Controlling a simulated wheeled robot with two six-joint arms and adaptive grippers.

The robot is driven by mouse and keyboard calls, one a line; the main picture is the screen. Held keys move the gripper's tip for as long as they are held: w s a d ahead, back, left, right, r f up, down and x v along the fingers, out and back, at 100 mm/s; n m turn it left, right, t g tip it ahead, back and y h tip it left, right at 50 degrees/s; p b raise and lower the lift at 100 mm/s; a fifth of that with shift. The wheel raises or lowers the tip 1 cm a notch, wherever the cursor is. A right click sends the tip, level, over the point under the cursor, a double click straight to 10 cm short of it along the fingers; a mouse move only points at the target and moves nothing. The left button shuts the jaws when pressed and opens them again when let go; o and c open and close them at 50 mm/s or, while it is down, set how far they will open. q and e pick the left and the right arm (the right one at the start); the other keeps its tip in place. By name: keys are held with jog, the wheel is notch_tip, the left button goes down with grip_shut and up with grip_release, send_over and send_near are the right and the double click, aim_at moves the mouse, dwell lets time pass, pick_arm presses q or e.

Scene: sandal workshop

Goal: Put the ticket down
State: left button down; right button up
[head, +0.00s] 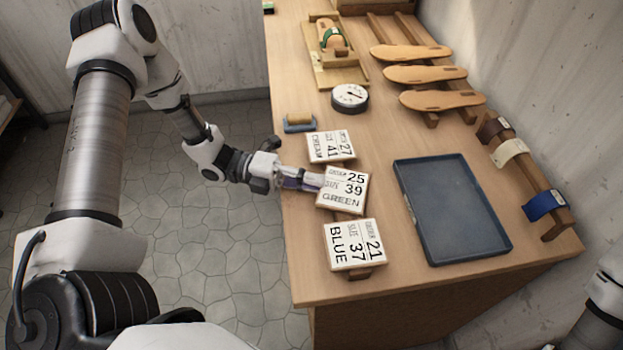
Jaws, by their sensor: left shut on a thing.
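The ticket reading order 25, size 39, GREEN (342,201) is a white card in the middle of a column of three at the table's left side. My left gripper (312,181) reaches in from the left and is shut on this ticket at its left edge. The ticket lies face up, turned slightly; I cannot tell whether it touches the surface beneath. A CREAM ticket, order 27, size 41 (331,147), is just behind it. A BLUE ticket, order 21, size 37 (354,245), is just in front on a small wooden piece. My right gripper is out of view.
A dark blue empty tray (452,210) lies to the right. Three tan soles (425,74) rest on a wooden rack at the back. A round dial gauge (350,98) and a wooden jig (337,75) stand behind the tickets. A rail with straps (528,180) runs along the right edge.

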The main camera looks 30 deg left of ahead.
pick_arm(q)
jog(key=shift+s+f, duration=0.1)
jog(key=c, duration=1.3)
grip_release()
jog(key=shift+o, duration=0.2)
jog(key=shift+r, duration=0.25)
jog(key=shift+a, duration=0.4)
jog(key=v, duration=1.1)
jog(key=shift+s+a, duration=0.1)
jog(key=shift+a, duration=0.05)
